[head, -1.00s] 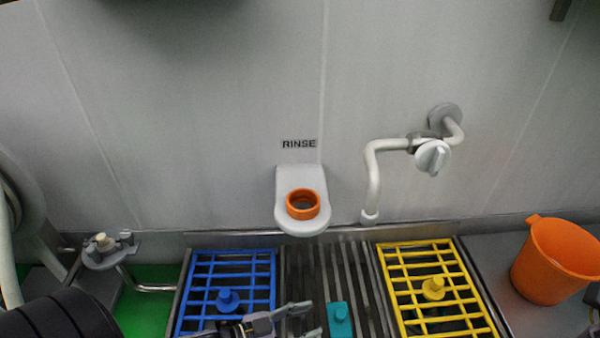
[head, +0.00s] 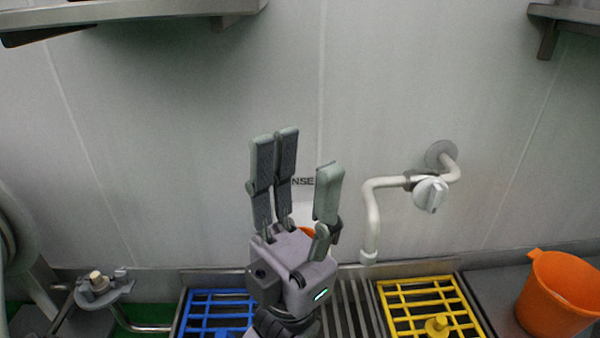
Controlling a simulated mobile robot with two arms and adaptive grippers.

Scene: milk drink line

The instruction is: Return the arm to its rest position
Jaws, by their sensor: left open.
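My left gripper (head: 297,180) is raised in the middle of the head view, its fingers pointing up and spread apart. It is open and nothing shows between the fingers. It stands in front of the wall and hides most of the rinse holder, of which a bit of the orange ring (head: 307,231) shows behind it. My right gripper is not in view.
A blue rack (head: 215,300) and a yellow rack (head: 430,291) lie below on the counter. A white pipe with a tap (head: 430,194) juts from the wall at right. An orange bucket (head: 558,295) stands far right. Metal shelves (head: 130,10) hang above.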

